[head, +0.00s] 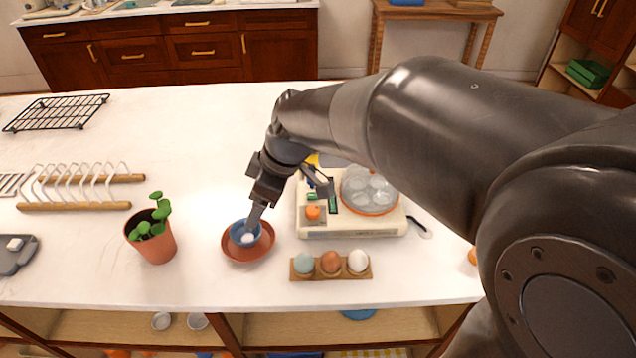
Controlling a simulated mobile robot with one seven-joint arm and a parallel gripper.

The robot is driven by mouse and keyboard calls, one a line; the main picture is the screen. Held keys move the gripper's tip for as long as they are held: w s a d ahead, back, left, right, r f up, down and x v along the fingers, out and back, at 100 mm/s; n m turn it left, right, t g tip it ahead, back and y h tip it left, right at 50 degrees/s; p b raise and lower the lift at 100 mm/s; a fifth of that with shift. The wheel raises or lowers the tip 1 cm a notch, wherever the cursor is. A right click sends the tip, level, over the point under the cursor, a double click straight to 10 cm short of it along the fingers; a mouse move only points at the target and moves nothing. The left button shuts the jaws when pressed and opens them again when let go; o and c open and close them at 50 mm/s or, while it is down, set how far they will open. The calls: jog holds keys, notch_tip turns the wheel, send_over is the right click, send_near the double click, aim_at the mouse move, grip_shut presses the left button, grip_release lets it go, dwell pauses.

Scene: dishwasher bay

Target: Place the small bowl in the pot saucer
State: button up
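The small blue bowl (259,236) sits within the rim of the terracotta pot saucer (235,255), looking roughly upright. A small white spot shows inside the bowl; I cannot tell what it is. My gripper (289,208) is above and just right of the bowl, with its fingers spread wide. One finger reaches down to the bowl's rim and covers part of it. The other finger is apart from the bowl, over the cream appliance's left side. Whether the near finger touches the bowl is unclear.
A potted plant (152,238) stands left of the saucer. An egg holder (331,273) with three eggs lies to the right, near the front edge. The cream appliance (345,220) stands behind it. A wooden rack (75,205) is at left.

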jog(key=s+d+r+m+t+h, duration=0.1)
jog(key=s+d+m, duration=0.3)
jog(key=d, duration=0.4)
jog(key=s+d+r+m+t+h, duration=0.2)
jog(key=s+d+m, duration=0.2)
jog(key=d+m, duration=0.2)
jog(key=s+d+r+m+t+h, duration=0.1)
jog(key=s+d+m, duration=0.3)
jog(key=d, duration=0.6)
jog(key=shift+d+r+m+t+h, duration=0.15)
jog(key=shift+r+m+t+h, duration=0.25)
jog(key=shift+m, duration=0.5)
jog(key=shift+r, duration=0.1)
